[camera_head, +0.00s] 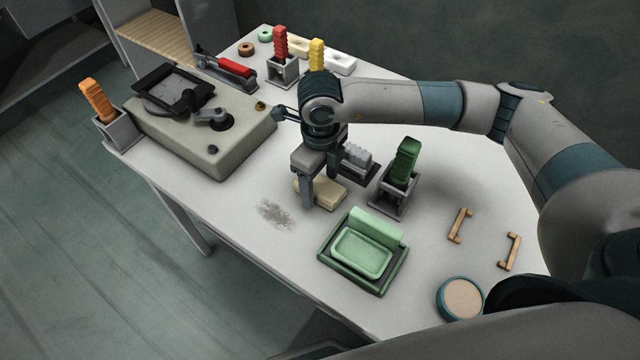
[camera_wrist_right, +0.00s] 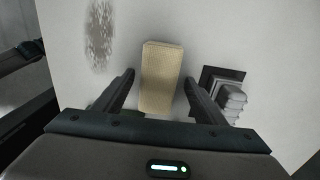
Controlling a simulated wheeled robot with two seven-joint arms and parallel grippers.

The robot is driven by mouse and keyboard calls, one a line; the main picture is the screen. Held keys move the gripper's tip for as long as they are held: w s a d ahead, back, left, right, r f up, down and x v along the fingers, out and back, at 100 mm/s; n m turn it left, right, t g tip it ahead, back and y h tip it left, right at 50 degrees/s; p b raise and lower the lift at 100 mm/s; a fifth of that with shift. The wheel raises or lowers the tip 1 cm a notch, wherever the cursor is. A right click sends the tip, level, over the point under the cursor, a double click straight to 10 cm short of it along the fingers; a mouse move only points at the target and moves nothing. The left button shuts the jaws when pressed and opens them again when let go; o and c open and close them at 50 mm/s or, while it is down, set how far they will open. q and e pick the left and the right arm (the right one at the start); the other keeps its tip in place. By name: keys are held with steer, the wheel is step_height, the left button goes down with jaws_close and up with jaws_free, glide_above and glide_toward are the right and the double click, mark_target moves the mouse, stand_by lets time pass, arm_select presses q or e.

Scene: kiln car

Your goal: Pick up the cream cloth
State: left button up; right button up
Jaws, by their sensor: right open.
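The cream cloth (camera_head: 330,194) is a folded, block-shaped piece lying on the white table, partly hidden behind my right gripper in the head view. In the right wrist view the cream cloth (camera_wrist_right: 162,78) lies lengthwise between the two fingers, with a gap on each side. My right gripper (camera_head: 322,190) points down over the cloth. Its jaws (camera_wrist_right: 159,80) are open and hold nothing. I cannot tell exactly how high the fingertips are above the table. My left gripper is not in view.
A grey speckled patch (camera_head: 275,213) marks the table left of the cloth. A green tray (camera_head: 335,262) is in front. A green-handled tool in a holder (camera_head: 402,170) and a grey ridged block (camera_head: 357,157) stand to the right. A beige machine (camera_head: 190,150) stands to the left.

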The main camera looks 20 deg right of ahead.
mark_target(320, 184)
steer(key=shift+f, duration=0.3)
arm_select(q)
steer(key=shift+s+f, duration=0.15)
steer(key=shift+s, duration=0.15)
arm_select(e)
steer(key=c, duration=1.1)
steer(key=shift+c, duration=0.2)
